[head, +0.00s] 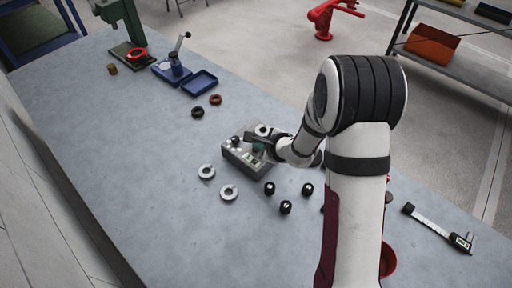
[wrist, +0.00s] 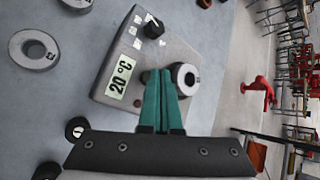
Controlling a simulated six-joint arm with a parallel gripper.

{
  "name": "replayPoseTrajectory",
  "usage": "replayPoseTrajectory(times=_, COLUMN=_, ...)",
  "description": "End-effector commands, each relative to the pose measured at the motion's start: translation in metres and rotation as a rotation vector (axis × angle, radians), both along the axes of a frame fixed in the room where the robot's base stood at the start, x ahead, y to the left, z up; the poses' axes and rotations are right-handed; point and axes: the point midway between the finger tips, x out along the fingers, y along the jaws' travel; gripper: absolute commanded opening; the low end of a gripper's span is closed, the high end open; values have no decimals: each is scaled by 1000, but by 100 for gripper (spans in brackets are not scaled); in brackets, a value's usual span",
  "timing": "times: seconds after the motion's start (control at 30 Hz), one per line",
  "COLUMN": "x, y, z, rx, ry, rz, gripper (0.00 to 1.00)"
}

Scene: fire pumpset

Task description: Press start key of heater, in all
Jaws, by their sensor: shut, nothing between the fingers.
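The heater (head: 238,156) is a grey box in the middle of the table. In the wrist view the heater (wrist: 178,48) shows a display (wrist: 120,78) reading 20 °C, a black knob (wrist: 153,28) and small white key labels (wrist: 137,43); I cannot read which is the start key. A metal ring (wrist: 188,77) sits on the heater's right part. My gripper (wrist: 160,74) has green fingers shut together and empty. It is over the heater, between display and ring; whether the tips touch the heater I cannot tell. In the head view my gripper (head: 258,148) partly hides the heater.
Two metal rings (head: 206,171) (head: 229,192) lie left of and in front of the heater. Several black knob-like parts (head: 285,207) stand in front. Behind are dark rings (head: 197,112), a blue tray (head: 199,83) and a press (head: 125,20). A caliper (head: 440,228) lies right.

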Motion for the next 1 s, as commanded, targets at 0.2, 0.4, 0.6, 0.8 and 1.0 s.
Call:
replayPoseTrajectory(times=0.2, x=0, y=0, z=-1, rx=0, ry=0, rz=0, gripper=0)
replayPoseTrajectory(times=0.4, x=0, y=0, z=-4, rx=1, ry=0, rz=1, gripper=0)
replayPoseTrajectory(times=0.6, x=0, y=0, z=-6, rx=0, ry=1, rz=1, gripper=0)
replayPoseTrajectory(times=0.8, x=0, y=0, z=-9, rx=0, ry=1, rz=1, gripper=0)
replayPoseTrajectory(times=1.0, x=0, y=0, z=-9, rx=0, ry=1, rz=1, gripper=0)
